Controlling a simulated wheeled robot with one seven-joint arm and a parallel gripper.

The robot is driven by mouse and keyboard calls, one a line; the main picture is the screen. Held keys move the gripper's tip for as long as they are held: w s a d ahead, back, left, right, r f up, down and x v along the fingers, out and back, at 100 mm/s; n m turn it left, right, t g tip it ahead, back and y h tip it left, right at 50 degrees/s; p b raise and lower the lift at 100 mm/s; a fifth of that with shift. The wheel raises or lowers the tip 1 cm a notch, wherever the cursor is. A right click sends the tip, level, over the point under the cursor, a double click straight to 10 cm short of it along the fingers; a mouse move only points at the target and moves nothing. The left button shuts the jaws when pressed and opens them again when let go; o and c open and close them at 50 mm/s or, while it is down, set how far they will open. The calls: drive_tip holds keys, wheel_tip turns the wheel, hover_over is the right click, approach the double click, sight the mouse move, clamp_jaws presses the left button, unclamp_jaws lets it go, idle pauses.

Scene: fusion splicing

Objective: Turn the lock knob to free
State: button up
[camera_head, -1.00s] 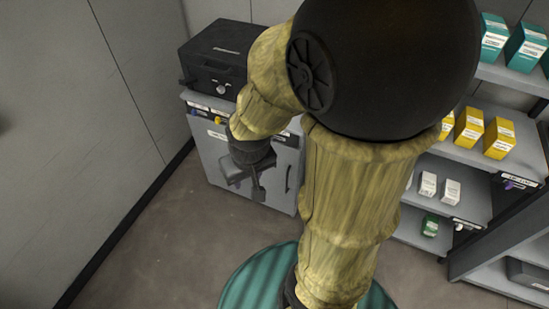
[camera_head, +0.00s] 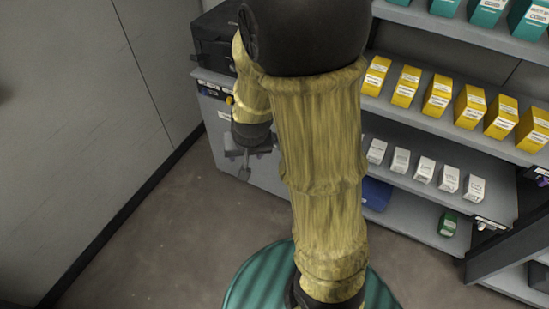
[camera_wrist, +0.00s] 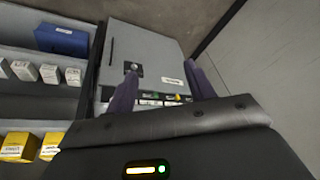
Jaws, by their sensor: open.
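In the head view my gripper (camera_head: 245,160) hangs low in front of the same cabinet (camera_head: 213,110). My arm covers much of the cabinet and the black case (camera_head: 212,42) on top.
Shelves (camera_head: 430,108) with yellow boxes (camera_head: 437,94), teal boxes and white boxes stand on the right. A blue bin (camera_head: 376,194) sits lower down. A grey wall (camera_head: 80,120) is on the left. The floor (camera_head: 180,225) in front of the cabinet is clear.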

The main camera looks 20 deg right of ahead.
drive_tip(key=w+d+f+m+t+h+b, duration=0.2)
drive_tip(key=w+f+h+b, duration=0.2)
drive_tip(key=f+b, duration=0.7)
drive_tip(key=w+d+f+m+t+h+b, duration=0.2)
drive_tip(key=w+f+h+b, duration=0.3)
drive_tip(key=f, duration=1.1)
drive_tip(key=w+d+f+m+t+h+b, duration=0.2)
drive_tip(key=w+f+h+b, duration=0.3)
drive_tip(key=w+f+b, duration=0.4)
wheel_tip(320, 180, down, 5)
drive_tip(key=d+m+b, duration=0.1)
drive_tip(key=b, duration=0.7)
drive_tip(key=shift+d+r+t, duration=0.15)
drive_tip(key=shift+d+t, duration=0.1)
drive_tip(key=shift+t, duration=0.15)
drive_tip(key=b+x, duration=0.6)
drive_tip(key=x, duration=1.1)
drive_tip(key=shift+d, duration=0.15)
drive_tip(key=shift+w+r, duration=0.1)
drive_tip(key=shift+c, duration=0.2)
